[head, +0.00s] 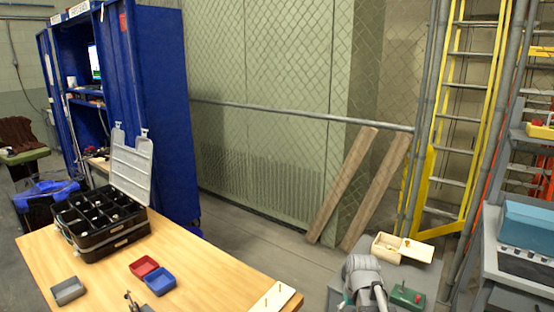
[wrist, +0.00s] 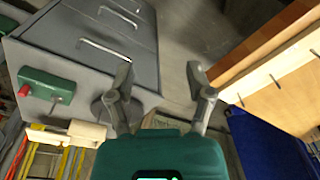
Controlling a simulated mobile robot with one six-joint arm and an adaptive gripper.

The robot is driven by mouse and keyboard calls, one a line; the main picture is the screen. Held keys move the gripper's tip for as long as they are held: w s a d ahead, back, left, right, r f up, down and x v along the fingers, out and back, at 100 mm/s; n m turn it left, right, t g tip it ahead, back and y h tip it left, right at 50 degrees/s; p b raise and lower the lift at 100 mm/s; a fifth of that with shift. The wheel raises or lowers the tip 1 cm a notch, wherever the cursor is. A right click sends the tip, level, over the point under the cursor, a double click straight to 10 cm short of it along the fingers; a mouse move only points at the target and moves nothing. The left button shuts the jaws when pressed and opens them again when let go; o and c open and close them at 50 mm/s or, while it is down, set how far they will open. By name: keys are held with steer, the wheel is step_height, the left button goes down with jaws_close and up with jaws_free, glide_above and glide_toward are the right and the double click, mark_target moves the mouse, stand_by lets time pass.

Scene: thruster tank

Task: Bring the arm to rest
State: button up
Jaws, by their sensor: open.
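My gripper (wrist: 160,80) shows in the wrist view with its two grey fingers spread wide apart. Nothing is between the fingertips. Behind them are a grey drawer cabinet (wrist: 120,45) and the floor. The green gripper body fills the bottom of that view. In the head view, a grey, rounded arm part that looks like mine stands at the bottom, right of the middle, in front of the grey cabinet top. I cannot make out the fingers there.
The wooden table (head: 205,270) holds a black compartment case (head: 100,222) with its lid up, red (head: 143,267), blue (head: 160,282) and grey bins (head: 68,290), and a pegged board (head: 272,299). A green button box (head: 407,296) and cream box (head: 388,247) sit close to the arm.

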steer(key=s+a+r+p, duration=0.1)
steer(key=s+a, duration=0.3)
steer(key=s, duration=0.4)
steer(key=shift+a+r+g, duration=0.2)
steer(key=shift+a+g, duration=0.1)
steer(key=shift+a, duration=0.05)
steer(key=shift+s, duration=0.15)
stand_by(0.6)
steer(key=shift+c, duration=0.8)
steer(key=shift+s, duration=0.1)
